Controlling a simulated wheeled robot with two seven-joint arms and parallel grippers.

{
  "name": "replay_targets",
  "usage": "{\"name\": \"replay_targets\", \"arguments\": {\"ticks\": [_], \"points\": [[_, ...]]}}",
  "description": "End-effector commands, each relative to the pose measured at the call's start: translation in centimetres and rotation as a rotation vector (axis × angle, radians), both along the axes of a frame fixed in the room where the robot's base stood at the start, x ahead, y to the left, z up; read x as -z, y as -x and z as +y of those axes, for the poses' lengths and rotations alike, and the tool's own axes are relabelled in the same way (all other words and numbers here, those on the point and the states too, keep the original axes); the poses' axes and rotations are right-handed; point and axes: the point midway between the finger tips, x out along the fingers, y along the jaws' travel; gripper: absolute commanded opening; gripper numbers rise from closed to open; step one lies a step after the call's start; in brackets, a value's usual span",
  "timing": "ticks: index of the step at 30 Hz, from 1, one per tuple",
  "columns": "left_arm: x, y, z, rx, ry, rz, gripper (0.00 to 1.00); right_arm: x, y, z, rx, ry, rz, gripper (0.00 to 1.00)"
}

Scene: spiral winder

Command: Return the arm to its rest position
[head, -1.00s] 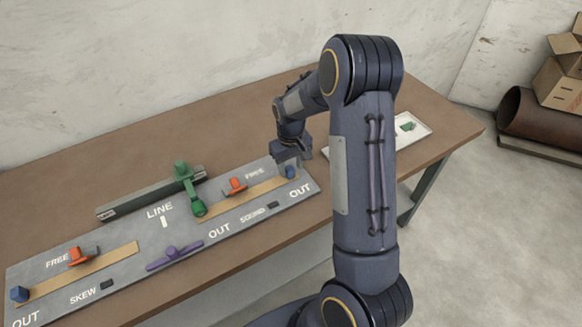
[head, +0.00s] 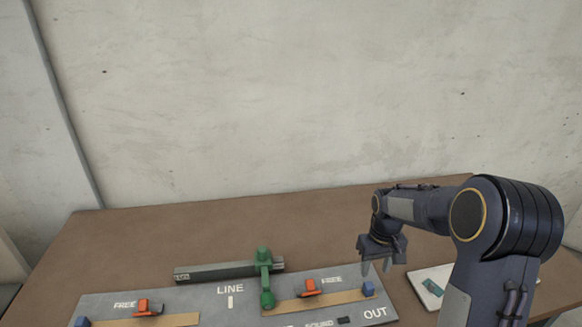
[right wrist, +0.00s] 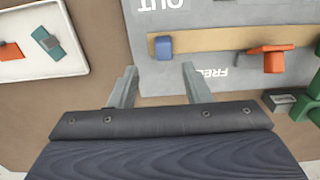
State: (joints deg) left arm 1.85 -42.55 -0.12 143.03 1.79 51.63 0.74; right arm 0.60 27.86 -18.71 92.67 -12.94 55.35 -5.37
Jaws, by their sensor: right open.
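My right gripper (head: 376,267) is open and empty, raised over the back right part of the grey panel, near the blue block (head: 368,289) by the OUT label. In the right wrist view the two fingers (right wrist: 158,77) stand apart, with the blue block (right wrist: 163,48) beyond their tips and nothing between them. My right arm reaches in from the right side of the head view. My left gripper is not in view.
The grey panel (head: 210,299) holds orange sliders (head: 309,287) on tan strips and a green lever (head: 265,280) at a dark bar (head: 215,271). A white tray (right wrist: 82,65) with small parts lies to the right. Bare table lies behind the panel; a wall stands beyond.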

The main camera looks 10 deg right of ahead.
Motion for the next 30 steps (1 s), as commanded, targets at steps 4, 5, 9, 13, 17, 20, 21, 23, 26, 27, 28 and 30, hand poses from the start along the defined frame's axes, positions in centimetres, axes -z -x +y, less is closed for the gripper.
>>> {"name": "replay_targets", "arguments": {"ticks": [4, 5, 9, 13, 17, 20, 21, 23, 26, 27, 28, 30], "points": [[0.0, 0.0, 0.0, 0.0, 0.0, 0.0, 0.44, -1.6, 1.1, 0.6, 0.014, -0.032, -0.031, 0.44], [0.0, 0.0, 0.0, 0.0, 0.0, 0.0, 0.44, -2.3, 1.6, 0.9, 0.021, -0.046, -0.046, 0.44], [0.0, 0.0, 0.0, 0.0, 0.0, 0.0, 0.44, -6.5, 5.5, 3.4, 0.048, -0.139, -0.141, 0.44], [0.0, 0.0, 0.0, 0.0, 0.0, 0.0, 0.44, -10.0, 10.4, 6.4, 0.063, -0.226, -0.241, 0.44], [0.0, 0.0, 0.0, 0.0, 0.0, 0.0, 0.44, -11.9, 15.5, 9.4, 0.067, -0.29, -0.334, 0.44], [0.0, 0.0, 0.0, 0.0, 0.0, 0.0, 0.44, -12.3, 18.9, 11.4, 0.066, -0.321, -0.395, 0.44], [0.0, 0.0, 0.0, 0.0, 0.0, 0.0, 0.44, -12.2, 20.0, 12.1, 0.065, -0.33, -0.416, 0.44], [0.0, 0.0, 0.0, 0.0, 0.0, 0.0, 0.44, -12.0, 21.4, 12.9, 0.066, -0.338, -0.441, 0.44], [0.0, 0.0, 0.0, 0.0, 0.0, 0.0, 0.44, -11.6, 22.9, 13.9, 0.066, -0.347, -0.47, 0.44], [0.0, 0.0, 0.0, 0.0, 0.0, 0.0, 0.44, -11.4, 23.3, 14.2, 0.066, -0.348, -0.476, 0.44], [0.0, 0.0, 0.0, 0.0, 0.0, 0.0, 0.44, -11.3, 23.5, 14.3, 0.065, -0.349, -0.48, 0.44], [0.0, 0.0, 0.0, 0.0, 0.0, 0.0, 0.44, -11.2, 23.7, 14.4, 0.065, -0.35, -0.485, 0.44]]}}
